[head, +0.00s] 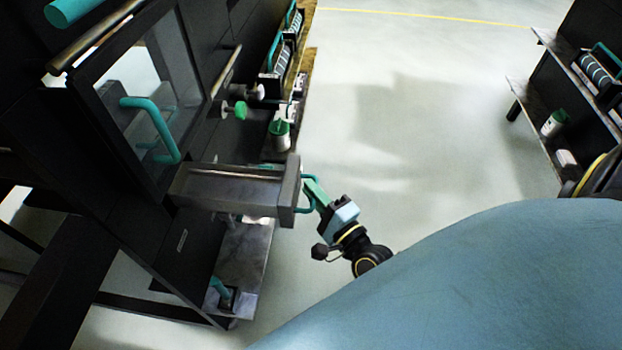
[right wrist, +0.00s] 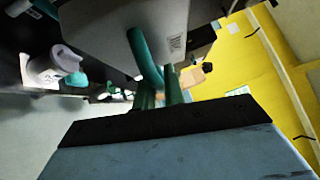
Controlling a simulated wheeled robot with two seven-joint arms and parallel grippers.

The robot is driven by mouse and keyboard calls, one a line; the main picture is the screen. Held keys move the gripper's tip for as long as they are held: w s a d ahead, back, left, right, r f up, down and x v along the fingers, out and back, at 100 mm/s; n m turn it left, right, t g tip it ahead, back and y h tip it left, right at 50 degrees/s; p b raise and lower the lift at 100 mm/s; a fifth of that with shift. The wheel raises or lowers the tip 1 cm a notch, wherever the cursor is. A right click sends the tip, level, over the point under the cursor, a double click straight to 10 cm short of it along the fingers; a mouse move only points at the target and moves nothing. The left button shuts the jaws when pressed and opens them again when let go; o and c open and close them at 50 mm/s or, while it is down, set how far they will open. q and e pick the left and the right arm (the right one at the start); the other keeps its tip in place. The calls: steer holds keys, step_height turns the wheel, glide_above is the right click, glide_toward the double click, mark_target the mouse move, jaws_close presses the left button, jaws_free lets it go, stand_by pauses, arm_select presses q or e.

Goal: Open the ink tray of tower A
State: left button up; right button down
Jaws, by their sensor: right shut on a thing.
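The ink tray (head: 232,189) is a grey metal drawer standing well out of the front of the dark tower (head: 120,190). Its teal handle (head: 309,194) is on the front face. My right gripper (head: 312,188) is at this handle, shut on it. In the right wrist view the teal handle (right wrist: 146,58) runs down from the grey tray front (right wrist: 105,45) to between the green fingers (right wrist: 160,98). The tower's label is too small to read. My left gripper is not in view.
A windowed door (head: 150,100) with a teal handle is above the tray. Green and pale knobs (head: 240,108) stick out beside it. A low shelf (head: 243,260) lies below. Shelves with bottles (head: 555,122) stand at the far right. The floor (head: 420,120) between is clear.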

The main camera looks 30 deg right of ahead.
steer(key=shift+s+d, duration=0.2)
steer(key=c, duration=1.5)
jaws_free()
steer(key=s, duration=0.4)
steer(key=s+f, duration=0.1)
steer(key=s, duration=0.4)
steer(key=s+d, duration=0.1)
steer(key=s, duration=0.3)
steer(key=shift+s+f, duration=0.15)
steer(key=shift+f, duration=0.25)
steer(key=shift+f, duration=0.15)
